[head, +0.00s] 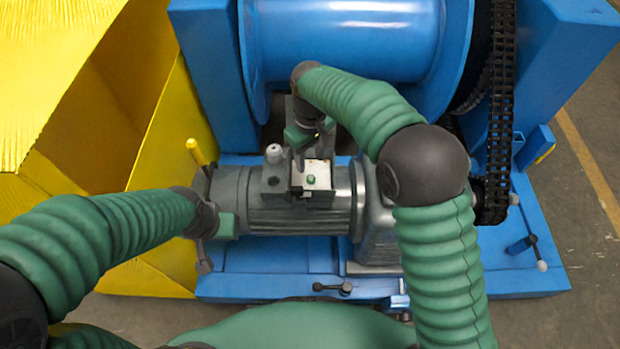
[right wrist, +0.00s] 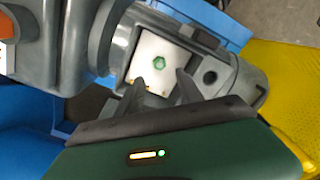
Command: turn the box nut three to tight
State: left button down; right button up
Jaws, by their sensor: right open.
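A grey motor (head: 262,218) lies on the blue base, with an open terminal box on its top. The box has a white plate (head: 323,172) inside, also in the right wrist view (right wrist: 150,48). A green hex nut (head: 310,181) sits on this plate and shows clearly in the right wrist view (right wrist: 159,63). No number is visible on it. My right gripper (head: 306,160) is over the box, its two fingers apart and empty. In the right wrist view its fingertips (right wrist: 161,82) are just short of the nut.
A blue drum (head: 350,40) stands behind the motor and a black chain (head: 499,110) runs down at the right. A yellow guard (head: 95,125) fills the left. Small handles (head: 332,287) are on the blue base (head: 265,287). Open floor lies at the right.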

aim_at(310, 177)
notch_tip(310, 177, down, 7)
jog(key=shift+f+b, duration=0.15)
jog(key=shift+b, duration=1.05)
jog(key=shift+c, duration=0.2)
grip_shut()
